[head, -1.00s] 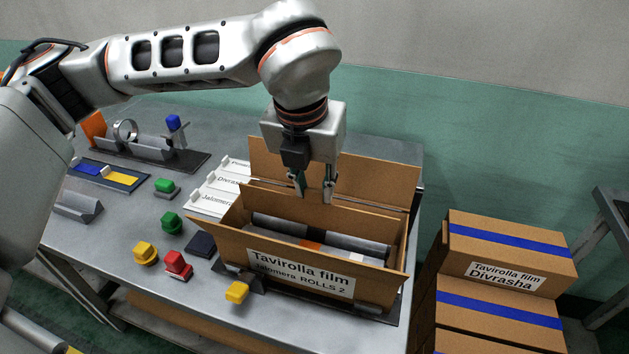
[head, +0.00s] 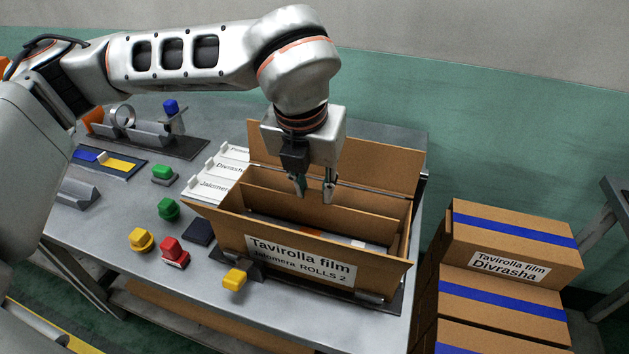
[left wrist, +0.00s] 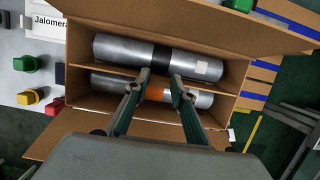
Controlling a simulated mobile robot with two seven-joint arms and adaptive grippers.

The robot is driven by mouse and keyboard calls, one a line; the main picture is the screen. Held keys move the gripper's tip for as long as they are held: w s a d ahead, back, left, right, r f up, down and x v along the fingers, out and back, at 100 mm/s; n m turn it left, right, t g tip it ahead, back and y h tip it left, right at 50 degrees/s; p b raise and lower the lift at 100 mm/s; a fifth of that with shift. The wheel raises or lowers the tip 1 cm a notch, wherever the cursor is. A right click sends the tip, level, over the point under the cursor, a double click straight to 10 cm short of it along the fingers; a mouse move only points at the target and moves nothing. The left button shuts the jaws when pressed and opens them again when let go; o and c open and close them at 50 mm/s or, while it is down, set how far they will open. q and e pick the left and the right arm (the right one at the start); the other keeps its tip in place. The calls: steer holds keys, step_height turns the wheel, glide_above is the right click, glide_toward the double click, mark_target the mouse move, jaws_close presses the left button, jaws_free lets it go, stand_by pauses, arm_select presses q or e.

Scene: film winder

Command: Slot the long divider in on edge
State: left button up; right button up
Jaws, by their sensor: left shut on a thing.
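The long divider (head: 290,212) is a brown cardboard strip. It stands on edge lengthwise inside the open carton (head: 225,226). In the left wrist view the divider (left wrist: 105,73) shows as a thin edge between a larger grey roll with a dark band (left wrist: 120,48) and a slimmer roll with an orange band (left wrist: 110,84). My left gripper (head: 314,192) is above the carton, pointing down, and shut on the divider near its middle; its fingers show in the left wrist view (left wrist: 161,82). Whether the divider touches the carton floor is hidden. My right gripper is not in view.
The carton's flaps stand open around it. White label cards (head: 214,180) lie to its left. Red (head: 173,249), yellow and green buttons stand at the left front. Taped cartons (head: 513,240) are stacked right of the table.

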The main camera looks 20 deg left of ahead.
mark_target(313, 201)
arm_select(q)
steer(key=shift+f+b, duration=0.95)
steer(key=shift+f, duration=1.35)
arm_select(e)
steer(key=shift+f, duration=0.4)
arm_select(q)
steer(key=o, duration=1.7)
steer(key=shift+o, duration=0.2)
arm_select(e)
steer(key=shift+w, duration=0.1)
